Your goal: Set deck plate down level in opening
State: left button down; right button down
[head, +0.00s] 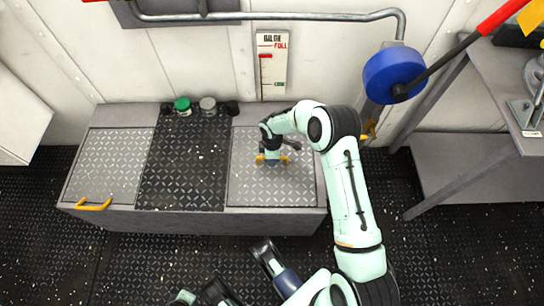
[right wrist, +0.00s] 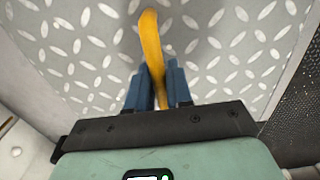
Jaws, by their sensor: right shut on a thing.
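The deck plate (head: 249,192) is a grey diamond-tread panel over the right part of the grey bench. Its yellow handle (head: 284,158) stands near its middle. My right gripper (head: 271,161) comes down from above and is shut on this handle. In the right wrist view the handle (right wrist: 151,40) runs between the blue fingers (right wrist: 158,88), and the plate (right wrist: 85,40) fills most of the picture. The plate looks about level. The opening is hidden under it, and I cannot tell whether the plate rests or hangs slightly above.
A black tread panel (head: 185,165) lies left of the plate, with a green-lidded jar (head: 183,106) and grey jar (head: 208,106) behind it. Another plate (head: 108,165) with a yellow handle (head: 93,205) is farther left. A gauge (head: 272,70), blue wheel (head: 391,73) and grey shelf (head: 455,165) stand around.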

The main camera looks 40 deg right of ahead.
jog(key=shift+w+f, duration=0.1)
jog(key=shift+f, duration=0.05)
jog(key=c, duration=0.9)
grip_release()
jog(key=shift+c, duration=0.2)
jog(key=shift+f, duration=0.1)
